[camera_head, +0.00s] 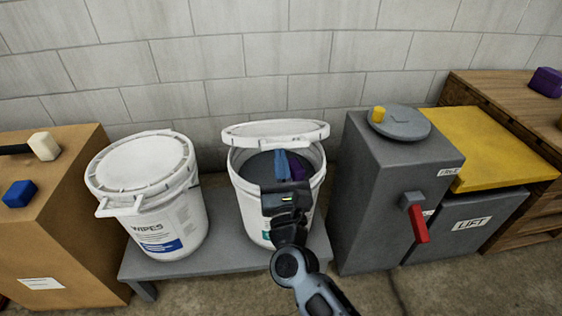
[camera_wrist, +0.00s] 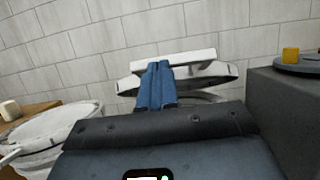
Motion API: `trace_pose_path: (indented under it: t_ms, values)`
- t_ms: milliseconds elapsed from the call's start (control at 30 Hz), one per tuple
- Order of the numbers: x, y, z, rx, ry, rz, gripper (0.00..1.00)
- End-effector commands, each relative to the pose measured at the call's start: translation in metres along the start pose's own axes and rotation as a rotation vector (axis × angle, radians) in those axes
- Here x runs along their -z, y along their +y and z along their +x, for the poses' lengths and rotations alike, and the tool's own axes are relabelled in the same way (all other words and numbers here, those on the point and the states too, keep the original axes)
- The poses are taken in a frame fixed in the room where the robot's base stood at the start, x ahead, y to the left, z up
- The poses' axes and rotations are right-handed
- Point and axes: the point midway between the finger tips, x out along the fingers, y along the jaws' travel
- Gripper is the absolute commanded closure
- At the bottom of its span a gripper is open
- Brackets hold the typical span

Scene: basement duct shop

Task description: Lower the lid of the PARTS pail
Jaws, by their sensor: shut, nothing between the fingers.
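The open white pail (camera_head: 240,190) stands on a low grey bench, its front label mostly hidden behind my arm, so I cannot read it. Its white lid (camera_head: 275,131) is raised at the back of the rim, tilted up. The lid also shows in the wrist view (camera_wrist: 205,70), straight ahead. My gripper (camera_head: 281,156) is over the pail's mouth, its blue fingers shut with nothing between them. In the wrist view the fingertips (camera_wrist: 158,66) overlap the lid; I cannot tell if they touch it. A purple thing (camera_head: 298,166) shows beside the fingers, apparently inside the pail.
A closed white WIPES pail (camera_head: 170,220) stands left on the grey bench (camera_head: 222,240). A grey cabinet (camera_head: 375,190) with a red lever (camera_head: 420,222) is close at right, beside a yellow-lidded LIFT box (camera_head: 470,225). A block wall (camera_head: 260,60) is behind.

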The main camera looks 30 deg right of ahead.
Motion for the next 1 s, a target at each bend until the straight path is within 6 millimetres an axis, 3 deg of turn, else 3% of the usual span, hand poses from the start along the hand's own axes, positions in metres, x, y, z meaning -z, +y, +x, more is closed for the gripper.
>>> trace_pose_path:
  t_ms: [33,400,600,867,1000]
  values:
    - [0.008,0.001,-0.008,-0.001,0.001,0.002,1.0]
    - [-0.006,0.001,-0.082,-0.001,0.002,0.001,1.0]
    - [-0.009,0.0,-0.098,0.0,-0.001,0.0,1.0]
    - [-0.009,-0.001,-0.104,-0.002,0.003,-0.021,1.0]
    - [-0.011,-0.009,-0.131,-0.028,0.024,-0.197,1.0]
